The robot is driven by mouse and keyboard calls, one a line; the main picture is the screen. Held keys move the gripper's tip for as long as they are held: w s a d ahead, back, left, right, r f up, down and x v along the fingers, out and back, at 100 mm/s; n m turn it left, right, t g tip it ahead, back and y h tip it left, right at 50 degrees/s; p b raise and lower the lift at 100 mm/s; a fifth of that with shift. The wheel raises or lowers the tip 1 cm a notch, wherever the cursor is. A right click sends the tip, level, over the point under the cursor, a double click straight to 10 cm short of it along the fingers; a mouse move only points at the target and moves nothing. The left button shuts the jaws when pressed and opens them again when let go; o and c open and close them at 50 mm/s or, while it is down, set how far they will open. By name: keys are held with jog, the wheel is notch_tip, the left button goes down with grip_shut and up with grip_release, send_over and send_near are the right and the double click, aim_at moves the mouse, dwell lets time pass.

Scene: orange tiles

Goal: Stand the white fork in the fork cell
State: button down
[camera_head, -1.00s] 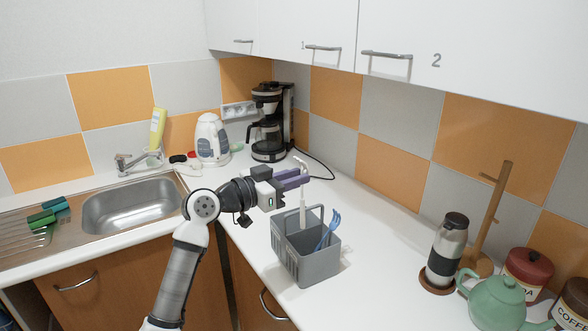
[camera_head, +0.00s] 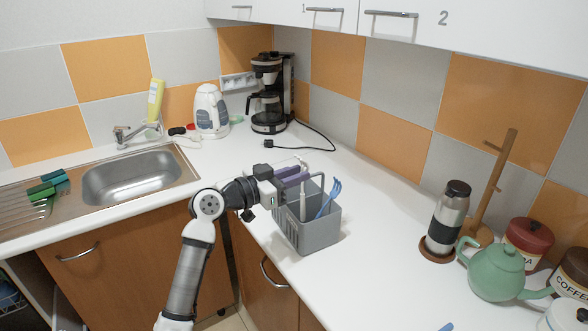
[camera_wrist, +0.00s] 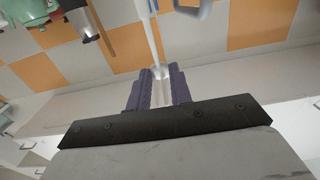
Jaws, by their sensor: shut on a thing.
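My gripper (camera_head: 293,175) is shut on the white fork (camera_head: 303,205), with its purple fingers at the left side of the caddy. The fork hangs roughly upright, its lower end inside the grey cutlery caddy (camera_head: 318,238). I cannot tell which cell it is over or whether it touches the bottom. A blue fork (camera_head: 330,199) stands tilted in the caddy's right part. In the wrist view the white fork (camera_wrist: 153,38) runs out from between the fingers (camera_wrist: 160,85).
The counter (camera_head: 375,265) right of the caddy is clear. A flask (camera_head: 448,222), a green teapot (camera_head: 497,272) and canisters stand at the right. A coffee maker (camera_head: 268,95) and its cord lie behind; the sink (camera_head: 130,180) is at left. A blue object (camera_head: 447,327) shows at the bottom edge.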

jog(key=shift+f+b, duration=0.6)
jog(key=shift+f, duration=1.7)
jog(key=c, duration=1.2)
grip_release()
jog(key=b+v, duration=0.4)
jog(key=v, duration=0.9)
jog(key=shift+s+a+b, duration=0.3)
jog(key=shift+b, duration=0.05)
